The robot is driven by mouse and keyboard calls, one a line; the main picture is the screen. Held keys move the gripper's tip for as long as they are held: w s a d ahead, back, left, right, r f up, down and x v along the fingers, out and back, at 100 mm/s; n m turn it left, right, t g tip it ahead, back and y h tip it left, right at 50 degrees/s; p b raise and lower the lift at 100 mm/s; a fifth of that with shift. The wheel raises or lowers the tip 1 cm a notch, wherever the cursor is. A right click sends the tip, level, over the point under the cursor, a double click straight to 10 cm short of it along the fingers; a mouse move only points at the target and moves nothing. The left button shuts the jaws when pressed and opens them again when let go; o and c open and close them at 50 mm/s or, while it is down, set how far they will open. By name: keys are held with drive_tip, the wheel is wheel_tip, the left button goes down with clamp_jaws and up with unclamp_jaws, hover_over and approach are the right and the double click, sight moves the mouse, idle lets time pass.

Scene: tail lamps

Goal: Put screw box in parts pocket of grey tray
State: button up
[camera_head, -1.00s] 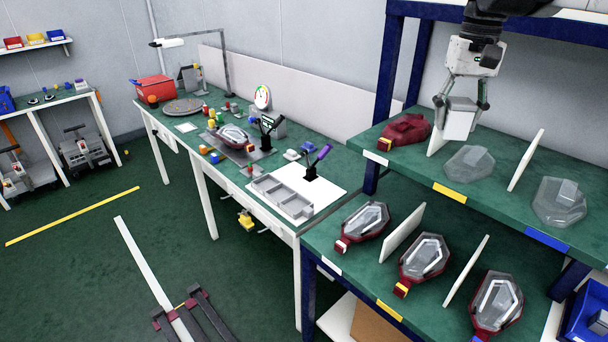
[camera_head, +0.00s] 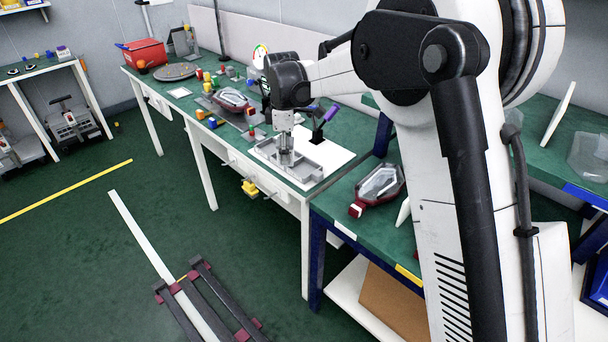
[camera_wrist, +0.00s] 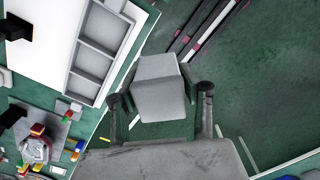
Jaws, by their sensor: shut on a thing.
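The screw box (camera_wrist: 158,86) is a plain light grey box, held between the two fingers of my gripper (camera_wrist: 160,98) in the wrist view. The grey tray (camera_head: 312,174) lies on a white sheet on the long bench, with low walls and several compartments. In the head view my gripper (camera_head: 286,154) points down in front of or above the tray and hides part of it; the box is hard to make out there. In the wrist view the tray (camera_wrist: 87,90) is left of the box, which appears against the green floor near the bench edge.
A purple-handled tool in a black holder (camera_head: 317,135) stands behind the tray. A red lamp on a fixture (camera_head: 231,100) and small coloured parts sit farther left on the bench. A shelf with a lamp (camera_head: 379,186) is at right, partly hidden by my arm.

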drive_tip(key=shift+w+a+f, duration=0.1)
drive_tip(key=shift+a+f, duration=0.15)
drive_tip(key=shift+f, duration=0.2)
hover_over(304, 171)
wheel_tip(304, 171, down, 7)
drive_tip(key=shift+r, duration=0.1)
drive_tip(key=shift+f+b, duration=0.3)
drive_tip(key=shift+f, duration=1.75)
drive_tip(key=shift+f, duration=0.25)
drive_tip(key=o, duration=1)
drive_tip(key=shift+r, duration=0.1)
